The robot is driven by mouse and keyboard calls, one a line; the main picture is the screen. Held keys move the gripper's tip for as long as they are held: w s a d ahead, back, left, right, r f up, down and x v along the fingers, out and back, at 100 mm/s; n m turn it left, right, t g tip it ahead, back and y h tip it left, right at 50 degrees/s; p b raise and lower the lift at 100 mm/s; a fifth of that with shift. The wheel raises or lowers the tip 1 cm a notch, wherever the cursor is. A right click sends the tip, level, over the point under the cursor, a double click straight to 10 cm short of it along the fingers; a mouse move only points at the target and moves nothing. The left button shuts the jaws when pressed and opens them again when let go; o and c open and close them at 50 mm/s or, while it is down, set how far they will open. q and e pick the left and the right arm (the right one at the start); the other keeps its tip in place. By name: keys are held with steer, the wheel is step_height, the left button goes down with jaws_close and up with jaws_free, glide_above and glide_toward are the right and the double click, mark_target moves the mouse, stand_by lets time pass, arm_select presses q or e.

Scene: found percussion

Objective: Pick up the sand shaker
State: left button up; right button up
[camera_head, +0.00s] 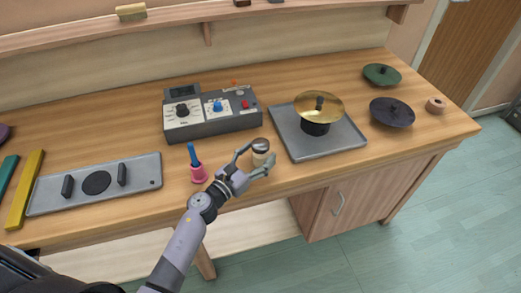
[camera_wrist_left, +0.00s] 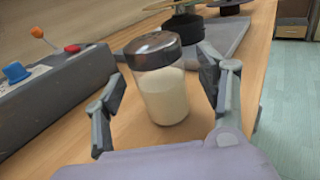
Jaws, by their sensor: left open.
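The sand shaker (camera_wrist_left: 163,95) is a clear jar with a dark metal lid and pale sand inside. It stands upright on the wooden counter. In the head view the shaker (camera_head: 261,148) is near the counter's front, between the grey control box and the metal tray. My left gripper (camera_head: 256,160) reaches it from the front. In the left wrist view my left gripper (camera_wrist_left: 165,110) is open, with one finger on each side of the jar. Gaps show between the jar and both fingers. My right gripper is not in view.
The grey control box (camera_head: 212,112) stands behind and left of the shaker. The metal tray (camera_head: 340,145) with a brass cymbal (camera_head: 319,104) on a black stand is close on the right.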

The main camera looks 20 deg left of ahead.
arm_select(q)
steer(key=shift+x, duration=0.9)
steer(key=shift+c, duration=0.2)
steer(key=c, duration=1.3)
steer(key=shift+c, duration=0.5)
steer(key=shift+r, duration=0.15)
